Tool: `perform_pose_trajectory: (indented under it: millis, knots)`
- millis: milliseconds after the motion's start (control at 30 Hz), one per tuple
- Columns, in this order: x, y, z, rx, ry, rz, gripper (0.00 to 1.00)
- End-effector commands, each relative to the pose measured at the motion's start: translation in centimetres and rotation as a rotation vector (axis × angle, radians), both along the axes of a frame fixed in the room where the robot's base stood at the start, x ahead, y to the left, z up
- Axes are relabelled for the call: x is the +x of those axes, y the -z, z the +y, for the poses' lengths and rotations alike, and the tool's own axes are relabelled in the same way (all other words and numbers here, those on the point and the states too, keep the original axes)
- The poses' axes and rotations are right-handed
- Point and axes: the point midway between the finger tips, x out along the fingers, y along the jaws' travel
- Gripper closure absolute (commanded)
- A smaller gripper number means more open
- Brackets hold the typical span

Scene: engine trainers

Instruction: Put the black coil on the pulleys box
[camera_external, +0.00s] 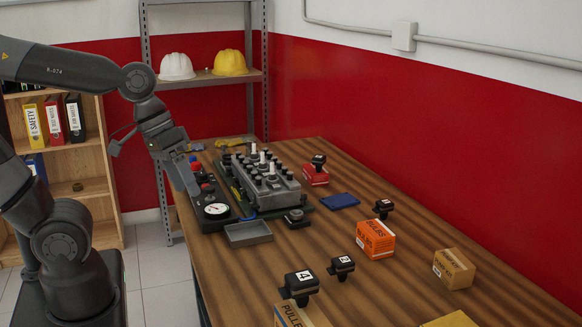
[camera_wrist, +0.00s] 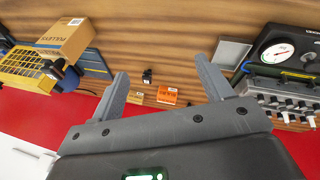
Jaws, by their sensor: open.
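The pulleys box (camera_wrist: 65,40) is a brown carton at the upper left of the wrist view; in the outside view its labelled part (camera_external: 300,316) is cut off by the bottom edge. Several black coils are in view. A large coil marked 4 (camera_external: 298,285) shows right at the pulleys box; I cannot tell whether it rests on it or behind it. A smaller labelled coil (camera_external: 342,266) stands on the table. Others show by the orange box (camera_external: 383,208) and red box (camera_external: 318,160). My gripper (camera_wrist: 160,68) is open and empty, above the table's left side near the gauge.
An engine block (camera_external: 265,185), a gauge unit (camera_external: 216,211) and a grey tray (camera_external: 248,234) occupy the far left of the table. An orange box (camera_external: 375,240), a carton (camera_external: 453,268) and a blue pad (camera_external: 340,201) stand apart. The red wall borders the right side.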

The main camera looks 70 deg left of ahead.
Motion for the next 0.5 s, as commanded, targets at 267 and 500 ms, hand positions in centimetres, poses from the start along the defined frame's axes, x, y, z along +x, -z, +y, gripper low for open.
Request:
perform_pose_trajectory:
  millis: [267,500]
  knots:
    - [-1.8,-1.8,5.0,0.283,0.175,-0.180,0.28]
    - [-1.9,-1.9,5.5,0.311,0.192,-0.191,0.28]
